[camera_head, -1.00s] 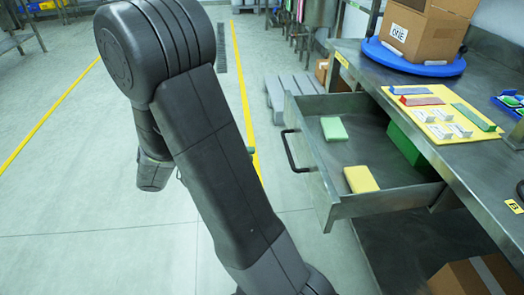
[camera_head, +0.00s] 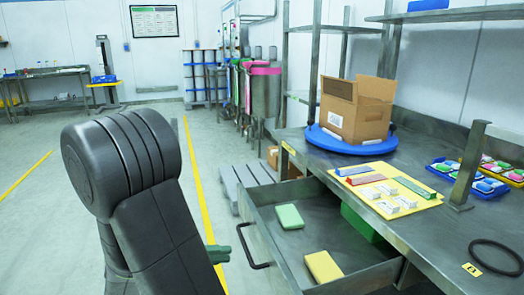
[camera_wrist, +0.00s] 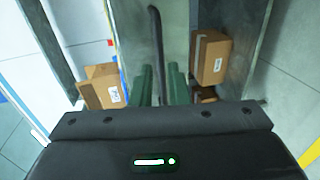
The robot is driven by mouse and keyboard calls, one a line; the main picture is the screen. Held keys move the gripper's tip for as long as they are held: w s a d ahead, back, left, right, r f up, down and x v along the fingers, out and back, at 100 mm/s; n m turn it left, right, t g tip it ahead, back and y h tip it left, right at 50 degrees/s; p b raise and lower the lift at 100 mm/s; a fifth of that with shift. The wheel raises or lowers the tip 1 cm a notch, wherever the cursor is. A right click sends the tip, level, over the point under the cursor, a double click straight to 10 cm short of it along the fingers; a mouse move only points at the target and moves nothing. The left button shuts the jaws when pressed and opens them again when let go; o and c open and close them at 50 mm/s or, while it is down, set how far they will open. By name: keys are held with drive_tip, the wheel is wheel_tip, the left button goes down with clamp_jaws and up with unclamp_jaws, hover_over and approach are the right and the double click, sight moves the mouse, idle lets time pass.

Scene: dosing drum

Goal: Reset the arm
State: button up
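My gripper (camera_head: 218,254) shows as green fingers just left of the drawer's handle, partly hidden by my arm. In the wrist view its two green fingers (camera_wrist: 161,84) are parallel with a narrow gap, with nothing visibly clamped. The black drawer handle (camera_head: 252,250) also shows in the wrist view (camera_wrist: 155,40), lined up with that gap; contact cannot be told. The metal drawer (camera_head: 287,252) stands open under the worktable. It holds a green block (camera_head: 289,216), a yellow block (camera_head: 323,266) and a larger green item (camera_head: 360,222).
The worktable (camera_head: 440,240) carries an open carton (camera_head: 357,108) on a blue turntable (camera_head: 345,146), a yellow board (camera_head: 390,190) and trays at the right. A grey pallet (camera_head: 240,180) lies behind the drawer. Floor at the left is clear.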

sight(248, 251)
drive_tip(key=b+x, duration=0.1)
drive_tip(key=x, duration=0.6)
drive_tip(key=shift+d, duration=0.25)
